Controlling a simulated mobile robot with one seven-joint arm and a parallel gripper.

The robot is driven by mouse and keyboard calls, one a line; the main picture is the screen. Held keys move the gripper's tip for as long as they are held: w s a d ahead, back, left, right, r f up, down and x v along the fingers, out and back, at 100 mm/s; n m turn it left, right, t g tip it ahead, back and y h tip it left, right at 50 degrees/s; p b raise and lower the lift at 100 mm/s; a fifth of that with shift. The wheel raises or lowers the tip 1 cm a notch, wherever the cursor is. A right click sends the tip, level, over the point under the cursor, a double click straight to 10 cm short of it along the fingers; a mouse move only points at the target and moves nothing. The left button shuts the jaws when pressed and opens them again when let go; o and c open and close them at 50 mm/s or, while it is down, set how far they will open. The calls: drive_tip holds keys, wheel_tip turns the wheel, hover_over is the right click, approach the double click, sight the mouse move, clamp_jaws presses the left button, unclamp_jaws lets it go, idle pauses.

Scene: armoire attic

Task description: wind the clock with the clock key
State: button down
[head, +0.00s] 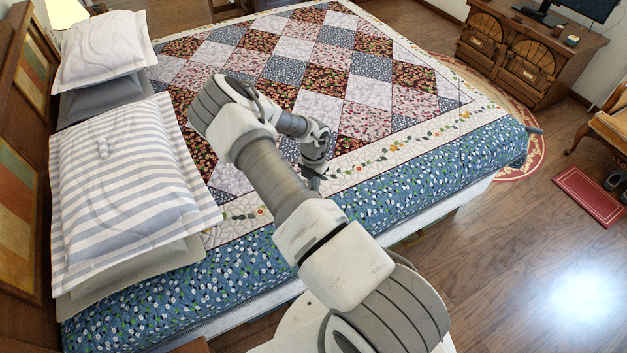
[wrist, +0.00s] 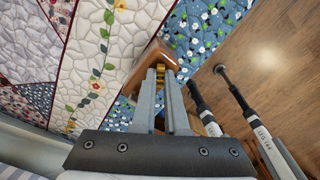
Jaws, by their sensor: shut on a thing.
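My gripper (wrist: 165,74) is shut in the wrist view, with a brown wooden thing with a gold-coloured part (wrist: 155,58) at its fingertips. The fingers cover much of this thing, and I cannot tell whether it is the clock, or whether the gold part is the clock key. In the head view my gripper (head: 315,180) hangs over the near part of the bed, pointing down. What it holds is hidden or too small to make out there. I cannot identify a separate clock or clock key in either view.
The bed with its patchwork quilt (head: 330,75) lies under my arm. Pillows, including a striped one (head: 125,190), lie at the left by the wooden headboard (head: 20,180). A wooden desk (head: 530,55) stands at the far right.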

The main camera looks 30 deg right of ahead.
idle(0.4)
drive_tip(key=c, duration=0.9)
unclamp_jaws()
drive_tip(key=shift+c, duration=0.2)
drive_tip(key=shift+r, duration=0.1)
wheel_tip(320, 180, up, 17)
drive_tip(key=p, duration=0.2)
drive_tip(key=shift+r, duration=0.1)
